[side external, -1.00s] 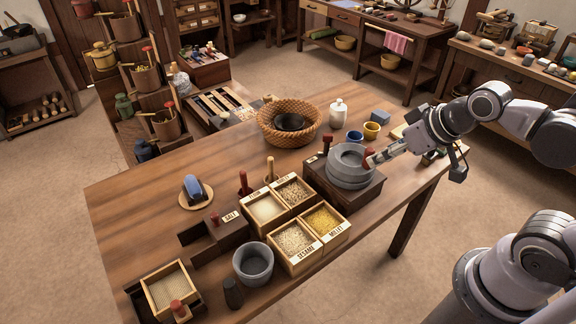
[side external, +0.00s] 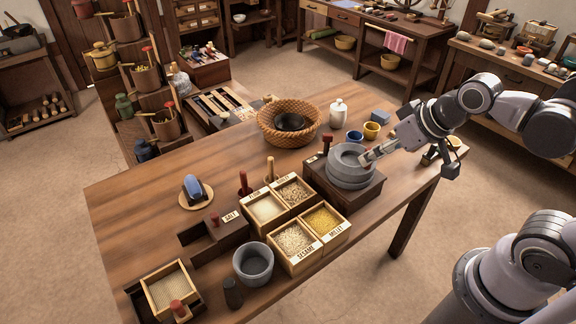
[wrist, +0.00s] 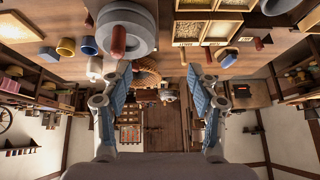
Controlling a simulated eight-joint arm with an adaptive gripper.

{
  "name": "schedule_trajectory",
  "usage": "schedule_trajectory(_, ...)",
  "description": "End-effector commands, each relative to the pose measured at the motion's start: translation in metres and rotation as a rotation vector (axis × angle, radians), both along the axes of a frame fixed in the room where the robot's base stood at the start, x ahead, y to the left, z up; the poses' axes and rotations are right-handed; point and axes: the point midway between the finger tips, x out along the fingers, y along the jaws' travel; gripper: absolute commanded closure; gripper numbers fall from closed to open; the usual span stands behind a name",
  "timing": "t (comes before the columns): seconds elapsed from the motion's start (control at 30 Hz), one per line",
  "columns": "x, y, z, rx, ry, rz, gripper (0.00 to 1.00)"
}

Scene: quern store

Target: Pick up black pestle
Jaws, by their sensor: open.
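The black pestle (side external: 232,293) is a short dark cylinder standing upright at the table's front edge, next to a grey mortar (side external: 253,263) in the side external view. I cannot make it out in the wrist view. My gripper (side external: 368,158) is at the right of the table, beside the grey stone quern (side external: 349,181), well away from the pestle. In the wrist view my gripper (wrist: 157,78) has its two fingers wide apart, with nothing held between them. The quern's red handle (wrist: 118,40) shows near the left finger there.
Grain boxes (side external: 296,237) stand between the quern and the mortar. A box with a red knob (side external: 180,310) lies left of the pestle. A basket (side external: 289,122), white jar (side external: 338,112) and cups (side external: 371,131) stand further back. The table's left middle is mostly clear.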

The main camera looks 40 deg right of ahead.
Motion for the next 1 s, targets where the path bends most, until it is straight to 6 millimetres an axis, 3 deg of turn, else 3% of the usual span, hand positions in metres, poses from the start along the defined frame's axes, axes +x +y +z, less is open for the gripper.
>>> schedule_trajectory(0.2,0.03,0.052,0.007,0.122,0.118,-0.083,0.4)
schedule_trajectory(0.47,0.058,0.127,-0.002,0.221,0.279,-0.227,0.4)
schedule_trajectory(0.73,0.069,0.217,-0.033,0.254,0.429,-0.401,0.4)
schedule_trajectory(1.0,0.055,0.306,-0.081,0.228,0.535,-0.591,0.4)
